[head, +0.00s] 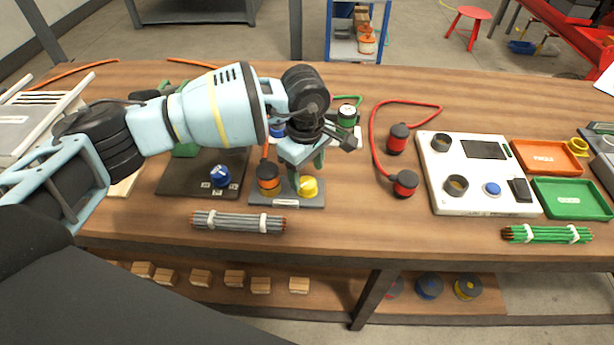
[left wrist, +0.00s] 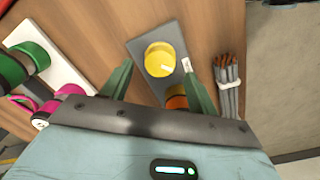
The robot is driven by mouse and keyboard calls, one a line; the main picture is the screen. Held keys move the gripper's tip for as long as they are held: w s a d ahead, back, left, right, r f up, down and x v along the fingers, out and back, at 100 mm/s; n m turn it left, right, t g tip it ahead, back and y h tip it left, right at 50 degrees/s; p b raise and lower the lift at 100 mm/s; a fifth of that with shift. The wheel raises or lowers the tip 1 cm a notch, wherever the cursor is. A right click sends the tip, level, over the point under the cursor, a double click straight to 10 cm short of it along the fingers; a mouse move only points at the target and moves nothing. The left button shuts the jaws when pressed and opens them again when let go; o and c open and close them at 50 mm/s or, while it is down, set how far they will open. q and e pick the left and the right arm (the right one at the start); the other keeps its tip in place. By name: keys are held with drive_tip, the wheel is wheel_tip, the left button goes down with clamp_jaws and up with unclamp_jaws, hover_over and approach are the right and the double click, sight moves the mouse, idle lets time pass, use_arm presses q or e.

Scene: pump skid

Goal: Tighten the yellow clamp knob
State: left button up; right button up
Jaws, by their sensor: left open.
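The yellow clamp knob (head: 309,187) sits on a grey plate (head: 262,199) near the front of the bench. An orange and black cylinder (head: 268,178) stands on the left part of that plate. My left gripper (head: 305,168) is over the plate, just behind and above the knob, pointing down. In the left wrist view the yellow knob (left wrist: 160,59) shows between and beyond the two green fingers, with a pale mark on its top. The fingers (left wrist: 158,76) are apart and hold nothing; a gap to the knob seems to remain. My right gripper is not in view.
A dark plate with a blue knob (head: 220,176) lies to the left. A grey rod bundle (head: 238,222) lies in front.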

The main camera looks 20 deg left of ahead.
sight(306, 183)
use_arm(q)
drive_tip(key=shift+r, duration=2.25)
